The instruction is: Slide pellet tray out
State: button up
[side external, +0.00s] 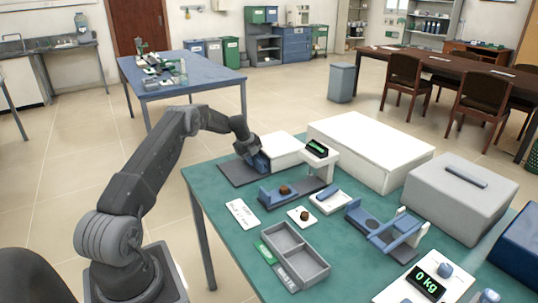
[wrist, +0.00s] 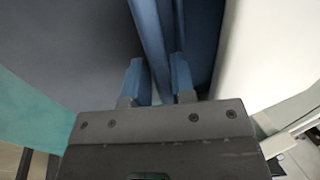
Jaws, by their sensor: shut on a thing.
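My gripper (side external: 258,160) is at the far left of the green table, low over a dark grey plate beside a white box (side external: 275,152). In the wrist view my gripper (wrist: 157,82) has its two blue fingers closed on either side of a long blue bar (wrist: 152,35). The bar runs away from the fingers, beside a wider blue part. I cannot tell whether this is the pellet tray; most of it is hidden by the arm in the side view. A blue holder (side external: 277,194) with a dark round pellet (side external: 285,190) stands nearer the front.
A white post with a green display (side external: 317,149) stands close to the right of my gripper. A large white box (side external: 370,150) and a grey lidded box (side external: 460,198) are further right. A grey two-compartment tray (side external: 314,278) lies in front. A scale (side external: 426,283) reads 0 kg.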

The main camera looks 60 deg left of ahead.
aim_at(222, 178)
jog(key=shift+s+d+f, duration=0.1)
jog(key=shift+s+f, duration=0.05)
jog(key=shift+s, duration=3.55)
jog(key=shift+s+f, duration=0.15)
jog(key=shift+s, duration=3.55)
jog(key=o, duration=0.5)
jog(key=shift+c, duration=0.2)
jog(key=shift+w+r, duration=0.15)
jog(key=shift+r, duration=3.6)
